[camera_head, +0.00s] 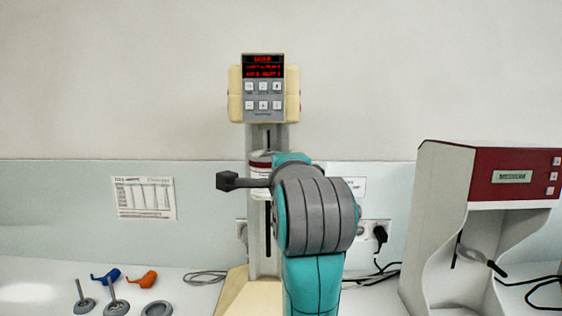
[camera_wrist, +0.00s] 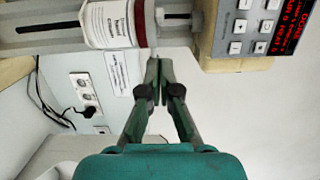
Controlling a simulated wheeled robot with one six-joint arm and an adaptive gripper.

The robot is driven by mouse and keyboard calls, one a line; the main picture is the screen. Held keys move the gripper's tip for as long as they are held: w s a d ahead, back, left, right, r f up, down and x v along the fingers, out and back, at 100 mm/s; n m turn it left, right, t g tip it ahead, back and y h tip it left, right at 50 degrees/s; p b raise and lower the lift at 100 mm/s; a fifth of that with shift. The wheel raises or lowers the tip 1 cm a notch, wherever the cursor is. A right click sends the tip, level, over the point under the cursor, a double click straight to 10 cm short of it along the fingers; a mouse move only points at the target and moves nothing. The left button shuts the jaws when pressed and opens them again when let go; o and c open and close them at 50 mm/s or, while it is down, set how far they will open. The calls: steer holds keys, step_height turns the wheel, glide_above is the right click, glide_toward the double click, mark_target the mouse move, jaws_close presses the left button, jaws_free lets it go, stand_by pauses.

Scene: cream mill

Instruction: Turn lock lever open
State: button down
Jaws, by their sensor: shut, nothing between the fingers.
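In the head view my arm hides the gripper.
The control head (camera_head: 264,88) with a lit red display tops the column (camera_head: 267,220). Small tools, blue (camera_head: 106,276) and orange (camera_head: 142,279), lie at the left. A red and grey machine (camera_head: 440,200) stands at the right. Cables run to a wall socket (camera_wrist: 85,90).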

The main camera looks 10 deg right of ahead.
steer(key=s+a, duration=0.1)
steer(key=s, duration=0.6)
steer(key=shift+s+a, duration=0.15)
steer(key=shift+a, duration=0.2)
steer(key=shift+s, duration=0.1)
